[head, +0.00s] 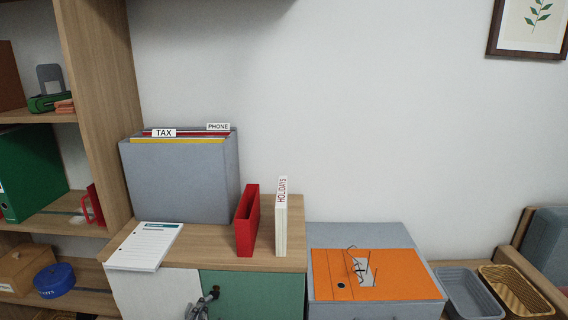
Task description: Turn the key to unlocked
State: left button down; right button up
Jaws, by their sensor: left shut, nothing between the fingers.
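A low cabinet has a green door (255,292) at the bottom of the head view, beside a white panel (155,292). My left gripper (208,298) is at the green door's upper left corner. It is shut and empty. A small dark fitting shows at the gripper's tips, against the door. I cannot tell whether it is the key, the lock or part of the fingers, nor which way any key is turned. My right gripper is not in view.
On the cabinet top stand a grey file box (180,185), a red holder (248,220), a HOLIDAYS book (282,220) and a notepad (146,246). An orange folder (385,270) with glasses lies on a grey box at right. Shelves stand at left.

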pick_arm(q)
jog(key=s+p, duration=0.2)
jog(key=s, duration=0.3)
jog(key=shift+s+a, duration=0.15)
jog(key=shift+s, duration=0.25)
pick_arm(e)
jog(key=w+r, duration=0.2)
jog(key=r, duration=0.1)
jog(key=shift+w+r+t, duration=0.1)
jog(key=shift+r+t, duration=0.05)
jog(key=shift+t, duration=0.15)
pick_arm(q)
jog(key=s+d+f+n+g+p, duration=0.1)
jog(key=s+f+n+g+p, duration=0.1)
jog(key=s, duration=1.9)
jog(key=s+d+f+n+g+p, duration=0.1)
jog(key=s+n+g+p, duration=0.3)
jog(key=s, duration=1.8)
jog(key=d+g+p, duration=0.1)
jog(key=g+p, duration=0.2)
jog(key=p, duration=0.1)
jog(key=shift+f, duration=0.35)
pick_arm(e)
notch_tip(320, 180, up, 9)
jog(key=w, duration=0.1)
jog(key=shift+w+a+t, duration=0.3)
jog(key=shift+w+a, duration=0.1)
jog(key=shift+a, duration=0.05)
